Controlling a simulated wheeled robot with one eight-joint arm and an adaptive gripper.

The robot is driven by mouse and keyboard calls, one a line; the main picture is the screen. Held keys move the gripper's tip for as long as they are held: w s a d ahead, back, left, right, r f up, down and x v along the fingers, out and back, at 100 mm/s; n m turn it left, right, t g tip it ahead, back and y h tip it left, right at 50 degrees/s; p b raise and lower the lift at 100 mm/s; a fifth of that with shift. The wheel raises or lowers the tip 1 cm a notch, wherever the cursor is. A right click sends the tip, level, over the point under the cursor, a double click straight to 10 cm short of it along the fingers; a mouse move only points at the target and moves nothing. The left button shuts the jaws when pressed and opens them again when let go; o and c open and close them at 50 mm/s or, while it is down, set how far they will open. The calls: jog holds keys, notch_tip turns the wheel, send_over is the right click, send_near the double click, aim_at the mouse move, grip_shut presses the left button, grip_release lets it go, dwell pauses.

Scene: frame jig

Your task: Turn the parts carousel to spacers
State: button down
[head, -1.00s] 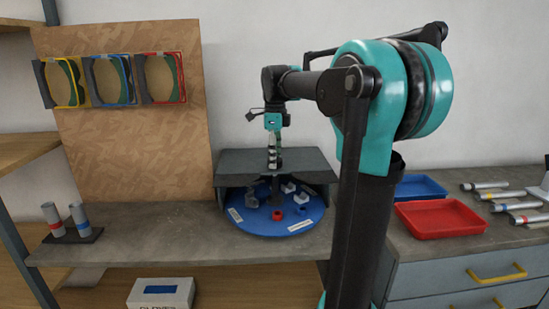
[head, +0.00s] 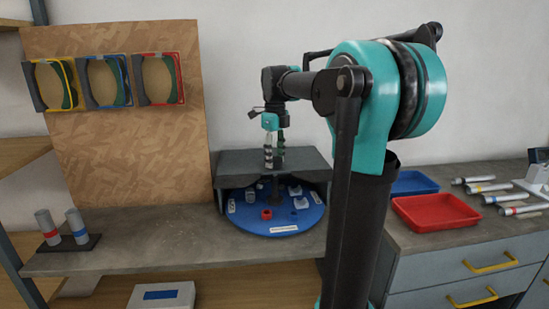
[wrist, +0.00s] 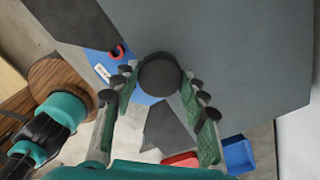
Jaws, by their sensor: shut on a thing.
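The parts carousel is a round blue disc (head: 262,224) under a grey cover (head: 229,165) on the workbench. It carries a red part (head: 267,213), a blue part (head: 293,215), and several white and grey pieces. A white label (head: 283,229) faces the front; its text is too small to read. My gripper (head: 275,155) points down over the cover. In the wrist view its fingers are on both sides of a dark round knob (wrist: 160,75) above the cover, shut on it. Part of the disc (wrist: 97,55) shows past the cover's edge; the disc's rear is hidden.
A red tray (head: 435,212) and a blue tray (head: 412,184) stand right of my arm, with several banded tubes (head: 490,187) beyond. Two tubes (head: 76,225) stand at the left. Colored frames (head: 107,80) hang on the board behind. Bench around the disc's front is clear.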

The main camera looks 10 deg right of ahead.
dwell(0.5)
jog(key=c, duration=0.8)
grip_release()
notch_tip(320, 180, up, 12)
